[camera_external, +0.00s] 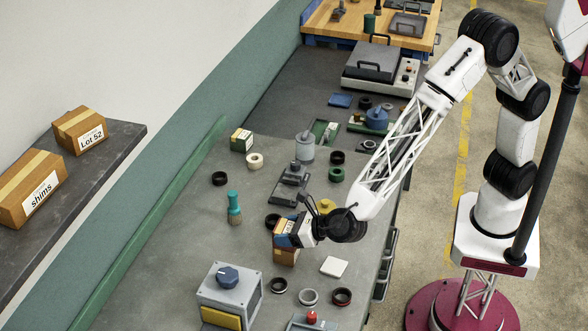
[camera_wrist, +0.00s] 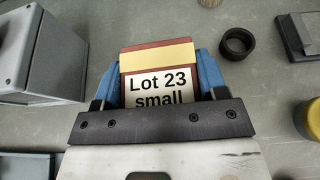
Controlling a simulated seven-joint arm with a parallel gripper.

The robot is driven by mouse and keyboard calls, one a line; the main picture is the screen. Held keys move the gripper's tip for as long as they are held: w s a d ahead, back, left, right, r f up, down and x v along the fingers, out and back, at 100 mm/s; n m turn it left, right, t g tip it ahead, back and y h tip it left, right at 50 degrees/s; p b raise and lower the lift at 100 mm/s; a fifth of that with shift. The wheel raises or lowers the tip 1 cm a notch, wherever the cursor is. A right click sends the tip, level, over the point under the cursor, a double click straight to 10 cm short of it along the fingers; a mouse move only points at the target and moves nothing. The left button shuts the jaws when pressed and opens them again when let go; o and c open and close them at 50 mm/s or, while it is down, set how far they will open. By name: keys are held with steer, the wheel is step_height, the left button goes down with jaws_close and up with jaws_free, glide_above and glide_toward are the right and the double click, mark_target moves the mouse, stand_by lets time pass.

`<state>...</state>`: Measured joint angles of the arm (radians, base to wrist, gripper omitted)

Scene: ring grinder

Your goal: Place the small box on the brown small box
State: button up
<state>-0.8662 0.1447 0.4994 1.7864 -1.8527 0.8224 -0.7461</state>
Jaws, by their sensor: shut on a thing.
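My gripper (camera_external: 291,234) is low over the near part of the bench in the external view. Its blue fingers are shut on a small box with a reddish-brown edge, a cream band and a white label reading "Lot 23 small" (camera_wrist: 160,82) in the wrist view. In the external view an orange-brown box surface (camera_external: 286,257) shows just below the fingers. I cannot tell whether it is the held box's lower part or a separate brown box under it. The held box hides what lies beneath it in the wrist view.
A grey machine with a blue knob (camera_external: 229,288) stands in front left of the gripper. A white square (camera_external: 334,267) and several rings lie to the right and front. A teal-handled brush (camera_external: 234,207) stands left. A green-and-cream box (camera_external: 241,140) sits farther back.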

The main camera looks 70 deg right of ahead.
steer(key=shift+f, duration=0.15)
steer(key=o, duration=1.1)
steer(key=v, duration=1.2)
steer(key=shift+r, duration=0.2)
